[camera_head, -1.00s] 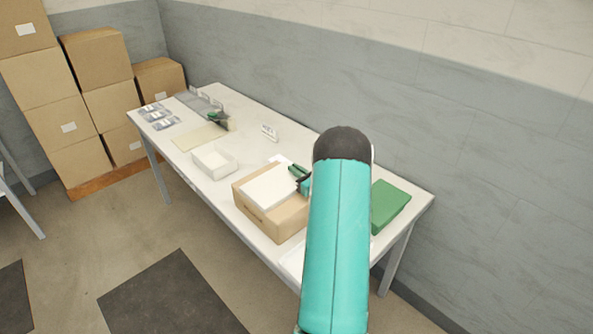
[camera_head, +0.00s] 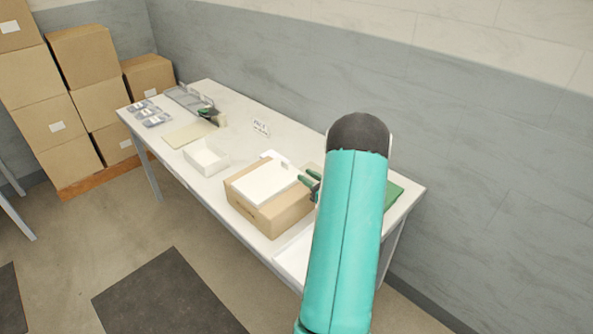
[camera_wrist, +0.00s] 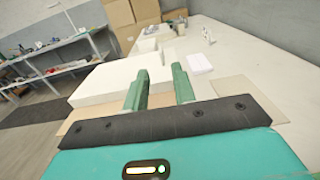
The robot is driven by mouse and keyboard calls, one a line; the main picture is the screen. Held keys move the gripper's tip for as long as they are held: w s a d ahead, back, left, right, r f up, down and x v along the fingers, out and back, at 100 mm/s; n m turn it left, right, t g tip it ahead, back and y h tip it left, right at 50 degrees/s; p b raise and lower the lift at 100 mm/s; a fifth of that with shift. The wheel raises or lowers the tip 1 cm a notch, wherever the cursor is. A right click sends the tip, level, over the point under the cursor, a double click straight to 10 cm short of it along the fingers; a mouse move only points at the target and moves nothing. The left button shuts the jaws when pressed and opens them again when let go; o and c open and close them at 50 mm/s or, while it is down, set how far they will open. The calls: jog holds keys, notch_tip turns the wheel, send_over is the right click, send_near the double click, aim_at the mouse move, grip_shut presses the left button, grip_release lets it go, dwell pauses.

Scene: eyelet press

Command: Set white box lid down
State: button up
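The white box lid (camera_head: 262,184) lies flat on top of a brown cardboard box (camera_head: 285,212) on the table. In the wrist view the lid (camera_wrist: 105,80) is a white slab ahead and to the left, partly hidden behind my left finger. My gripper (camera_head: 311,183) is just right of the lid, near the cardboard box's right edge. Its two green fingers (camera_wrist: 160,88) stand apart with nothing clearly held between them. My own arm hides part of the table to the right of the gripper. An open white box (camera_head: 205,157) stands farther left on the table.
A small white sign (camera_head: 261,128) stands toward the wall. A beige mat (camera_head: 188,134), a tool and grey packs (camera_head: 150,113) are at the far end. A green item (camera_head: 393,195) shows behind my arm. Stacked cartons (camera_head: 70,100) stand beyond the table.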

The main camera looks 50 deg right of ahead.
jog(key=w+a+r+n+g+y, duration=0.2)
jog(key=a+r+n+g+y, duration=0.25)
jog(key=a, duration=0.65)
jog(key=w+a+r+n+g+y, duration=0.1)
jog(key=a+r+n+g+y, duration=0.15)
jog(key=a+r+n, duration=0.65)
jog(key=w+a+n+g+y, duration=0.2)
jog(key=a+n+g+y, duration=0.15)
jog(key=a, duration=1.05)
jog(key=s+a+r+n+g+h, duration=0.1)
jog(key=s+a+r+n+h, duration=0.2)
jog(key=s+a+n, duration=0.4)
jog(key=s+a+r+n+g+h, duration=0.1)
jog(key=s+a+r+n+h, duration=0.3)
jog(key=s+a+n, duration=0.4)
jog(key=s+n+h, duration=0.1)
jog(key=n, duration=0.4)
jog(key=shift+s+h, duration=0.35)
